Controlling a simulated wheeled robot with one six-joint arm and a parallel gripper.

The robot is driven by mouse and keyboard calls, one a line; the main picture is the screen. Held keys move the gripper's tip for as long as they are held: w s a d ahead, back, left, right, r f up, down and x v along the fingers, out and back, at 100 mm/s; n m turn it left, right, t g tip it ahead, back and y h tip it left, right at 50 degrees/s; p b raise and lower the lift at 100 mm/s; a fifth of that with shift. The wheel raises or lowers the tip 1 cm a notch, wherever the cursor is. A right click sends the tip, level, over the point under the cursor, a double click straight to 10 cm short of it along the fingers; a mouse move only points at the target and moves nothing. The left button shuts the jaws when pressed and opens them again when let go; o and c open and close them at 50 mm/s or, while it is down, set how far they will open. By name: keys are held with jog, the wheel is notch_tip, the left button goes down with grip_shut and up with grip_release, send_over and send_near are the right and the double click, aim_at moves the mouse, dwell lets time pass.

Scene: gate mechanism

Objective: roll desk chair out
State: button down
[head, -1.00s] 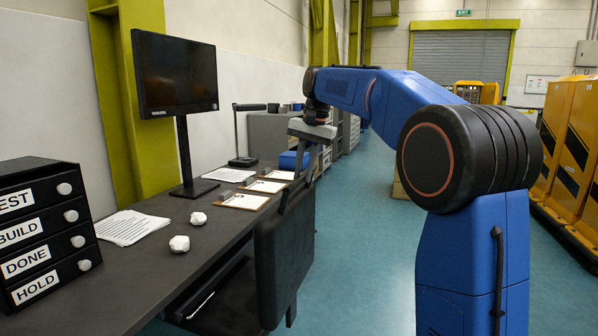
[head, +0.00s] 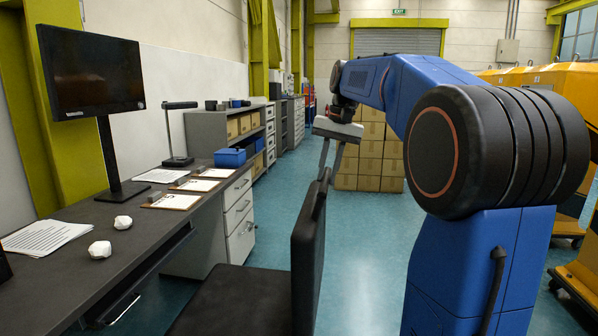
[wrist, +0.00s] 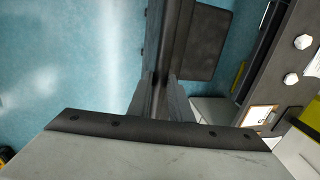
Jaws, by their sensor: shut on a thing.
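The black desk chair shows its upright backrest (head: 308,262) and flat seat (head: 235,302) in the head view. The chair stands beside the desk (head: 70,262), with its seat near the desk's front edge. My gripper (head: 324,172) reaches down from above and is shut on the top of the backrest. In the wrist view, my gripper's fingers (wrist: 160,92) close around the thin dark backrest (wrist: 176,40), and the seat (wrist: 190,42) lies to its right. The chair's base and wheels are hidden.
The desk holds a monitor (head: 92,75), papers (head: 45,237), clipboards and crumpled white balls (head: 100,249). A drawer unit (head: 238,218) is under its far end. Stacked cardboard boxes (head: 370,160) stand ahead. Yellow machines (head: 585,215) are at right. Blue floor (head: 275,190) beyond the chair is clear.

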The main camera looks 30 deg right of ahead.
jog(key=s+d, duration=0.7)
jog(key=d, duration=0.3)
jog(key=shift+s+d, duration=0.15)
jog(key=shift+s, duration=0.05)
jog(key=c, duration=1.6)
grip_release()
jog(key=shift+s+d, duration=0.1)
jog(key=shift+d, duration=0.1)
jog(key=d+r, duration=0.1)
jog(key=r, duration=0.4)
jog(key=s+r, duration=0.1)
jog(key=r, duration=0.5)
jog(key=s+d+r, duration=0.1)
jog(key=r, duration=0.5)
jog(key=shift+d, duration=0.3)
